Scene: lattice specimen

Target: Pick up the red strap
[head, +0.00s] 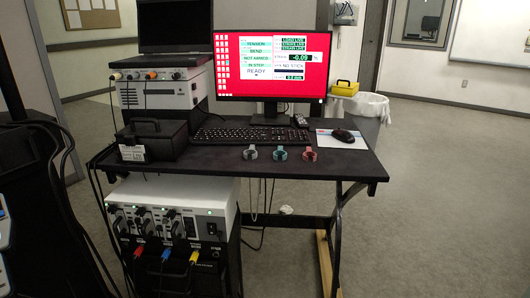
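The red strap (310,154) is a small, pinkish-red looped band. It lies near the front edge of the black desk (215,163), at the right end of a row of three similar bands. A teal strap (280,154) is just left of it, and a grey strap (250,153) is further left. The three are apart from each other. My gripper is not in view in the head view.
A keyboard (250,134), monitor (270,62) and mouse (343,135) on a pad are behind the straps. A black case (153,140) sits at the desk's left. Equipment with plugged cables (170,228) stands below. Open floor (440,210) lies to the right.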

